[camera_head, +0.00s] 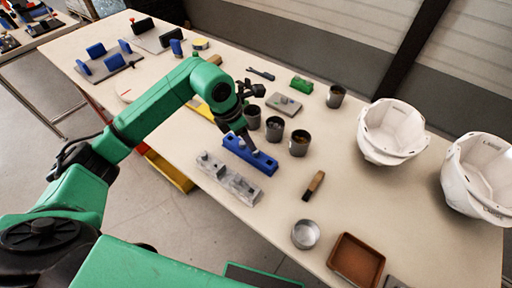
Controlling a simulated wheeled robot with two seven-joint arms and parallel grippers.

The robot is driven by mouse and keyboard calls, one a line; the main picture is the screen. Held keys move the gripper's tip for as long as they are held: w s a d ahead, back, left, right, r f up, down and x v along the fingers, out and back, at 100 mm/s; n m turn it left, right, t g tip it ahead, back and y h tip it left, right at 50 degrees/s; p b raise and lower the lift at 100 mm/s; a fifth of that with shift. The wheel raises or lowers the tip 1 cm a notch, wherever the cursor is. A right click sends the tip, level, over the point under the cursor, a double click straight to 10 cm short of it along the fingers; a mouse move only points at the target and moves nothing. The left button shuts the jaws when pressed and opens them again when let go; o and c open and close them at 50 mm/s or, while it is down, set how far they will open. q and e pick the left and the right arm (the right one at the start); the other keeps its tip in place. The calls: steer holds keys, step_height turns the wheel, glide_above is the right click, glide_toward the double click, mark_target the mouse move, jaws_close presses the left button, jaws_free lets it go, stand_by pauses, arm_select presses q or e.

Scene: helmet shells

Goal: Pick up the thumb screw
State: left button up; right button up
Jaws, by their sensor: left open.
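My left gripper (247,146) reaches down from the green arm to the blue block (262,161), with its dark fingers at the block's upper left part. It is open. Small light parts sit on the blue block near the fingers, but they are too small and too covered for me to tell whether one is the thumb screw. I cannot make out the thumb screw for sure anywhere. My right gripper is not in view.
A clear grey block (229,178) lies just in front of the blue block. Dark cups (299,144) with small parts stand behind it. A brush (313,186), a round tin (305,234), a brown tray (356,262) and white helmet shells (393,133) are to the right.

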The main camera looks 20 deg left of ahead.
mark_target(256, 155)
arm_select(q)
steer(key=p+x, duration=0.1)
steer(key=x, duration=0.2)
steer(key=w+p+x, duration=0.1)
steer(key=x, duration=0.2)
steer(key=shift+p, duration=0.3)
steer(key=shift+x, duration=1.2)
steer(key=shift+f, duration=0.1)
steer(key=c, duration=0.4)
jaws_close()
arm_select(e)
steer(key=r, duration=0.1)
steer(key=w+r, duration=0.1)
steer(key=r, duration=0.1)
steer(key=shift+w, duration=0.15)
